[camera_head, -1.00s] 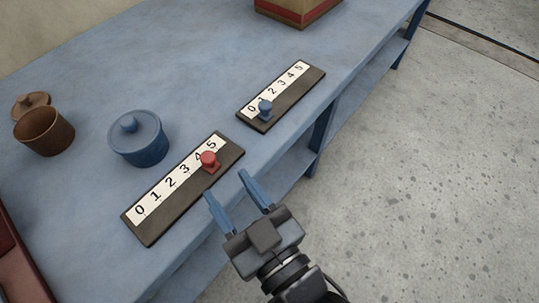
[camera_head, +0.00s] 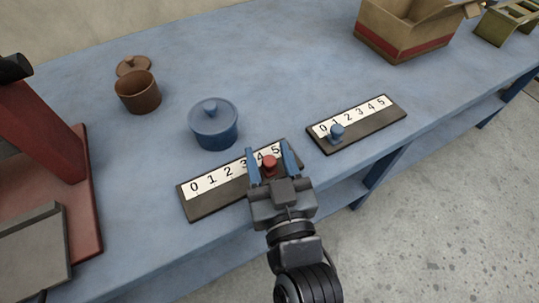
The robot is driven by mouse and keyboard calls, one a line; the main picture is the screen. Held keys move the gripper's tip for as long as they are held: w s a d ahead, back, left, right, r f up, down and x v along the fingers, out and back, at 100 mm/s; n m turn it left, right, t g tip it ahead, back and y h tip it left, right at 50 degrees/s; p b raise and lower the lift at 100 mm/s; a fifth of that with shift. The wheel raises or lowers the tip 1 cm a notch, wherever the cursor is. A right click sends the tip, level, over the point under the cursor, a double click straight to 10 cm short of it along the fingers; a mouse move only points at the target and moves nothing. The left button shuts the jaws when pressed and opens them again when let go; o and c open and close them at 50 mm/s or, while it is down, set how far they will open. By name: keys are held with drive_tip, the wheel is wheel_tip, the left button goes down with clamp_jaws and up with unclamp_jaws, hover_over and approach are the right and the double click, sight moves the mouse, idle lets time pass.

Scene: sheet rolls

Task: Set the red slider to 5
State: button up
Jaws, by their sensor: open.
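The red slider (camera_head: 269,163) is a small knob on a dark board (camera_head: 213,207) with a white strip numbered 0 to 5. It stands near the 4, which it partly covers. My gripper (camera_head: 268,148) is open, with its blue fingers on the left and right of the red knob. I cannot tell whether either finger touches it. The gripper hides part of the board's right half.
A second numbered board (camera_head: 375,128) with a blue slider (camera_head: 336,132) near 1 lies to the right. A blue lidded pot (camera_head: 213,127) and a brown pot (camera_head: 139,96) stand behind. A red and grey apparatus (camera_head: 75,165) is at left. A cardboard box (camera_head: 400,40) stands at back right.

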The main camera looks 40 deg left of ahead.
clamp_jaws()
idle(0.3)
drive_tip(key=shift+r, duration=0.1)
